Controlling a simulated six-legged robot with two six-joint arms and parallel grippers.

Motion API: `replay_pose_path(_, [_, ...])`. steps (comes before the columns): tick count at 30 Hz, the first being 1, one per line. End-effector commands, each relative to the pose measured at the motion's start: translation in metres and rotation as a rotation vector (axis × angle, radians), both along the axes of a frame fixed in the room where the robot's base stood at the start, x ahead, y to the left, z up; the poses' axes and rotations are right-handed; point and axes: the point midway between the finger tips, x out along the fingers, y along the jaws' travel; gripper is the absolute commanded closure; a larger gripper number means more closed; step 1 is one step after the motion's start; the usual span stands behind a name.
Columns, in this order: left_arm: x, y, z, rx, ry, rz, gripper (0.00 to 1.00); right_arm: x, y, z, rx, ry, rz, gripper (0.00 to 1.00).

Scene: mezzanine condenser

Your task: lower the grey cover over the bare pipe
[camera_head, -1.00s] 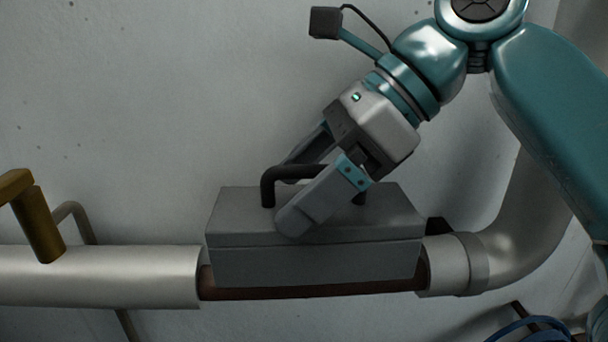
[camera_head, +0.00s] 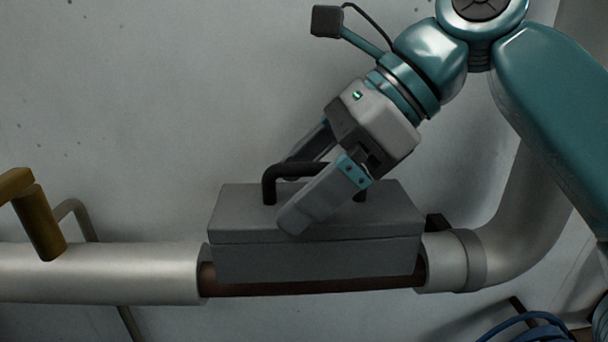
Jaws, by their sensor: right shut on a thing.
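The grey cover (camera_head: 315,256) is a box-like block with a black handle (camera_head: 269,186) on its top. It sits in the gap between two pale pipe sections, in front of and over the bare pipe (camera_head: 310,287). A brown strip of the bare pipe shows below the cover's lower edge. My right gripper (camera_head: 302,185) is shut on the black handle, its fingers slanting down from the upper right. The near finger hides part of the handle and the cover's top. My left gripper is not in view.
The pale pipe section on the left (camera_head: 110,273) has a yellow-brown handle (camera_head: 38,222) above it. The right section (camera_head: 445,262) bends upward beside my arm. Blue hose or cable (camera_head: 530,322) lies at the lower right. The wall behind is bare above the cover.

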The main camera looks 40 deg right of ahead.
Motion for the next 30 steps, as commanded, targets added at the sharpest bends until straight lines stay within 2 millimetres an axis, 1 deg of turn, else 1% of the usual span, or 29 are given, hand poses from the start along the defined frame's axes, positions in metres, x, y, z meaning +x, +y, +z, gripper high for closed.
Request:
replay_pose_path(14, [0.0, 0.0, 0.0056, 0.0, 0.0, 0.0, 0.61, -0.0001, 0.0, 0.0009, 0.0, 0.0, 0.0, 0.54])
replay_pose_path(22, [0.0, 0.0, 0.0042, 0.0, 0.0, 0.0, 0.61, -0.0001, 0.0001, -0.0004, 0.001, -0.001, 0.0, 0.54])
replay_pose_path(30, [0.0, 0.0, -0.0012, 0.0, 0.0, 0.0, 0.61, -0.0001, 0.0001, -0.0075, 0.0, -0.001, -0.001, 0.54])
